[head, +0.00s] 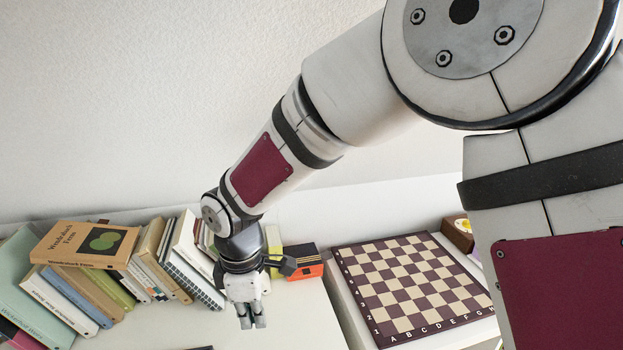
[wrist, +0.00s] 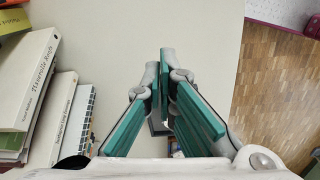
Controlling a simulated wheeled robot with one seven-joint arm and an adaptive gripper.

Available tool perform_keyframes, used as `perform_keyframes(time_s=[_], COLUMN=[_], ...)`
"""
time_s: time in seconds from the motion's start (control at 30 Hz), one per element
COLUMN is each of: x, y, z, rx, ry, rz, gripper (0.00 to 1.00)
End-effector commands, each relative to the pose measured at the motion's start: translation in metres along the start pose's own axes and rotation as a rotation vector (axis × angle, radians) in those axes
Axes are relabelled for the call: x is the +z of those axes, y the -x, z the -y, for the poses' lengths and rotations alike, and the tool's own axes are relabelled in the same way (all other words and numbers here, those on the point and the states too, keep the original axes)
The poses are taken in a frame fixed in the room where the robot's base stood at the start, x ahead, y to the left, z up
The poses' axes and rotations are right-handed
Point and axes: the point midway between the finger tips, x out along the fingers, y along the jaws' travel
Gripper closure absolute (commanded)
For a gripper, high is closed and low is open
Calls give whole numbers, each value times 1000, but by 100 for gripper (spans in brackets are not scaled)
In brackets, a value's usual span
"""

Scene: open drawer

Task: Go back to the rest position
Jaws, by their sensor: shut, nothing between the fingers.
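My gripper (head: 253,321) is in the lower middle of the head view, pointing down over the white surface (head: 297,318) in front of a row of books. In the wrist view my gripper (wrist: 160,75) shows its two green-padded fingers close together, with nothing between the tips. The fingers touch nothing that I can see. A small dark object (wrist: 160,127) shows partly between the finger bases in the wrist view; I cannot tell what it is.
Books (head: 165,258) lean in a row on the left, with an orange-brown book (head: 85,244) lying on top. A chessboard (head: 405,285) lies at the right. In the wrist view, books (wrist: 25,80) stand at left and wooden floor (wrist: 275,90) lies beyond the surface's right edge.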

Motion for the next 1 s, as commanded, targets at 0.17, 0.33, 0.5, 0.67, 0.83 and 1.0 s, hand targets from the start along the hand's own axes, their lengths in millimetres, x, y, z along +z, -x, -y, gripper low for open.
perform_keyframes(time_s=[0.17,0.33,0.5,0.67,0.83,1.0], x=[71,134,189,231,262,279], y=[65,116,157,186,206,213], z=[6,30,67,111,162,206], rx=[74,132,185,227,260,277], ry=[-263,-533,-808,-1067,-1337,-1560], rz=[25,28,8,-33,-102,-181], gripper=[100,100,100,100,100,100])
